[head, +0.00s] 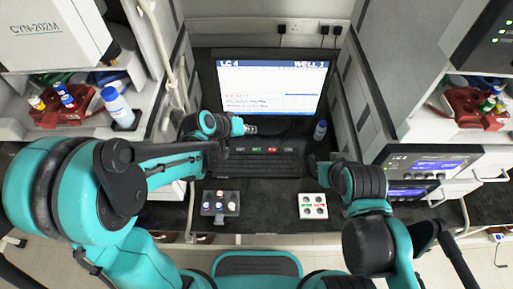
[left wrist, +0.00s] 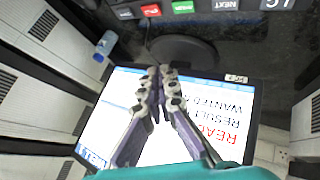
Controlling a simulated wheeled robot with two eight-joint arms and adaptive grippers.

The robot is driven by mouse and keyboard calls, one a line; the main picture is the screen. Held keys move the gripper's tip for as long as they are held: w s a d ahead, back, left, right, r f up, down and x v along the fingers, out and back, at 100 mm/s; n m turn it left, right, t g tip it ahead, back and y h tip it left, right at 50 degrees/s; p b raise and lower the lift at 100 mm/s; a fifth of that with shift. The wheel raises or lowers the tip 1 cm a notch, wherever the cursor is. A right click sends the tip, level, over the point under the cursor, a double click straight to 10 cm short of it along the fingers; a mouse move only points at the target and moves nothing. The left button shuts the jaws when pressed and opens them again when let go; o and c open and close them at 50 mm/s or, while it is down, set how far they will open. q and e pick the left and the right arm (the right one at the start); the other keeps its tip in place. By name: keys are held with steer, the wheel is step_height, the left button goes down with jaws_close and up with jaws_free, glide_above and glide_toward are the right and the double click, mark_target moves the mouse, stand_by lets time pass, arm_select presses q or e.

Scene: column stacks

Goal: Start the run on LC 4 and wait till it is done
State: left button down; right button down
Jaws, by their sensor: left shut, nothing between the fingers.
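The monitor (head: 270,88) stands at the back of the bench, its screen lit and headed "LC 4" and "WELL 1", with a red line of text starting "REA" and result lines below. The keyboard (head: 262,166) lies in front of it. Its far row has a red key (left wrist: 151,10), a green key (left wrist: 183,7) and a NEXT key (left wrist: 226,5). My left gripper (head: 250,129) is shut and empty, in front of the monitor's lower edge and above the far side of the keyboard. It also shows in the left wrist view (left wrist: 160,72). My right gripper (head: 316,165) is dark and unclear beside the keyboard's right end.
A dark rack (head: 220,209) with several vials stands front left, a white tray (head: 313,213) with round wells front right. Instruments (head: 425,165) line the right side. Bare dark bench lies between rack and tray.

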arm_select(q)
steer(key=shift+w+d+f+h, duration=0.4)
steer(key=shift+w+d+f, duration=0.15)
steer(key=shift+d+f, duration=0.2)
steer(key=b, duration=0.6)
glide_above(255, 150)
step_height(255, 150, down, 8)
steer(key=shift+r, duration=0.25)
steer(key=shift+f+b, duration=0.55)
steer(key=shift+f, duration=0.05)
steer(key=shift+f, duration=0.1)
steer(key=shift+f+b, duration=0.35)
steer(key=shift+b, duration=0.1)
